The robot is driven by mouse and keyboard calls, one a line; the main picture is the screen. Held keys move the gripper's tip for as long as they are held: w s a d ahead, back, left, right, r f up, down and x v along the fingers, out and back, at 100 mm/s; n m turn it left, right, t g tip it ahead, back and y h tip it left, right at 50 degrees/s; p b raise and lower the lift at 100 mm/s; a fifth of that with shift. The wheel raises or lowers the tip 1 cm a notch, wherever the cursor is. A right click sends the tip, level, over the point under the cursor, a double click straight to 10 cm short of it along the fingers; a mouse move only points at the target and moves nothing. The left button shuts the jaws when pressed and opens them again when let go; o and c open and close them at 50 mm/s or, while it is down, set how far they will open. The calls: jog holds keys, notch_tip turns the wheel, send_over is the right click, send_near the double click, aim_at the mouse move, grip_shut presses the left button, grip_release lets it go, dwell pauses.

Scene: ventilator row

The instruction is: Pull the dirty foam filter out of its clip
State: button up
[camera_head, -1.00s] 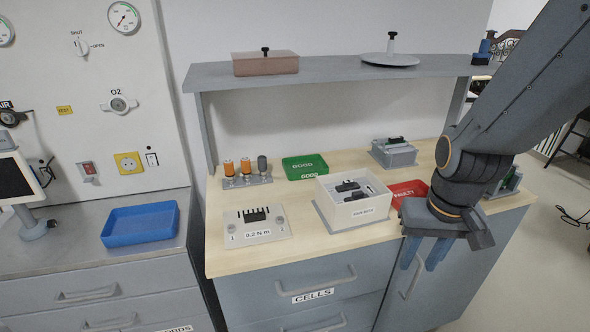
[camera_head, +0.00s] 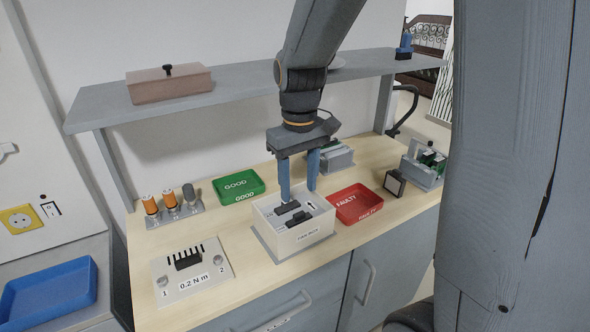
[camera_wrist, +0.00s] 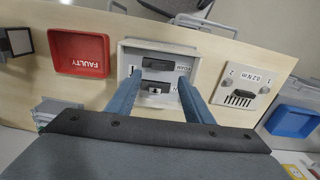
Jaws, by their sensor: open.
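A white open-topped box (camera_head: 292,238) stands on the wooden bench; it also shows in the wrist view (camera_wrist: 207,52). In it lie a dark slab (camera_wrist: 163,50) and a smaller black part (camera_wrist: 158,88). A label beside them in the wrist view seems to read FOAM. Which dark part is the dirty filter, and how the clip holds it, I cannot tell. My gripper (camera_head: 299,192) is open and points down over the box. Its blue fingers (camera_wrist: 158,84) are wide apart, with nothing held between them. Whether the fingertips touch the box is unclear.
A red FAULTY tray (camera_head: 357,205) is right of the box, a green GOOD tray (camera_head: 239,187) behind left. A black-framed square piece (camera_head: 394,183) stands farther right. A 0.2 N m plate (camera_head: 192,273) lies front left. A shelf (camera_head: 235,88) runs above the back.

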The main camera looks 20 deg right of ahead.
aim_at(299, 214)
jog(key=shift+w+f, duration=0.1)
jog(key=shift+f, duration=0.15)
jog(key=shift+d+f+p, duration=0.15)
jog(key=shift+f+p, duration=0.7)
jog(key=shift+f, duration=2.7)
jog(key=c, duration=1.1)
jog(key=shift+r, duration=0.1)
jog(key=shift+r+p, duration=3.35)
jog(key=shift+r, duration=0.6)
